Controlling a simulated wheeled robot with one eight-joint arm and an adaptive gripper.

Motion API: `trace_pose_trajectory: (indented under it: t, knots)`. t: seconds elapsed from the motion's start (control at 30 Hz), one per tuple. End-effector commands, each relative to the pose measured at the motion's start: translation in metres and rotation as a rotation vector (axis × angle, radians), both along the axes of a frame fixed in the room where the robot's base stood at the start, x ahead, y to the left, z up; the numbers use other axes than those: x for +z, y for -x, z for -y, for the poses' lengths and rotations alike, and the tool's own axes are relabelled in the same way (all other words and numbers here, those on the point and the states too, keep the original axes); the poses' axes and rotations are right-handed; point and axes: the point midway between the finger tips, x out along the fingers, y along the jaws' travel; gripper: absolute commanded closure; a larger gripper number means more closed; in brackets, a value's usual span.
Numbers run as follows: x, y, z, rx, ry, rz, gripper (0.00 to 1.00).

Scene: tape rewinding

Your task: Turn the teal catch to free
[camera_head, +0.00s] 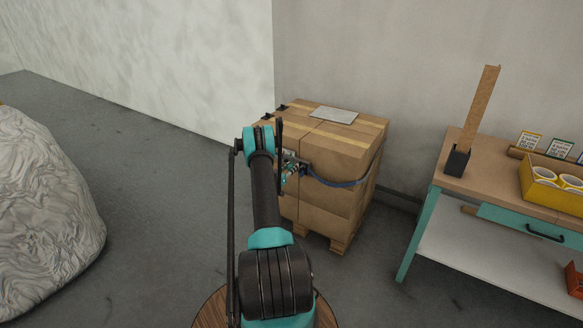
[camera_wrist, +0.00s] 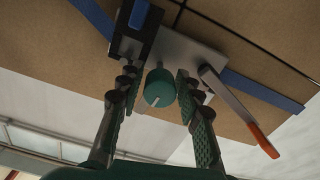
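The teal catch (camera_wrist: 160,86) is a round knob with a pale mark on its face, in the middle of the wrist view. It sits on a grey metal plate (camera_wrist: 182,52) on the cardboard box. My gripper (camera_wrist: 159,76) has its fingers apart, one on each side of the knob. A gap shows at the left finger; the right finger is very close, and I cannot tell if it touches. In the head view my gripper (camera_head: 291,168) is at the box's front left, partly behind my arm. The catch cannot be made out there.
A lever with an orange tip (camera_wrist: 264,141) sticks out right of the knob. A blue strap (camera_head: 340,183) runs around the stacked cardboard boxes (camera_head: 340,208). A workbench (camera_head: 490,187) with a yellow bin (camera_head: 555,196) stands at right. A wrapped pile (camera_head: 40,190) lies at left, with clear floor between.

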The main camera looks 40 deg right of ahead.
Motion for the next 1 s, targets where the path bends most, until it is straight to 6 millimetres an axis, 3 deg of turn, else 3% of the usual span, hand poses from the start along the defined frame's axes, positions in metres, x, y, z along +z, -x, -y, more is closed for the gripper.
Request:
trace_pose_trajectory:
  t: [0.07, 0.37, 1.0]
  knots:
    - [0.0001, 0.0, 0.0, 0.0, 0.0, 0.0, 0.65]
    - [0.0, 0.0, 0.0, 0.0, 0.0, 0.0, 1.0]
    - [0.0, 0.0, -0.0004, 0.0, 0.058, -0.14, 1.0]
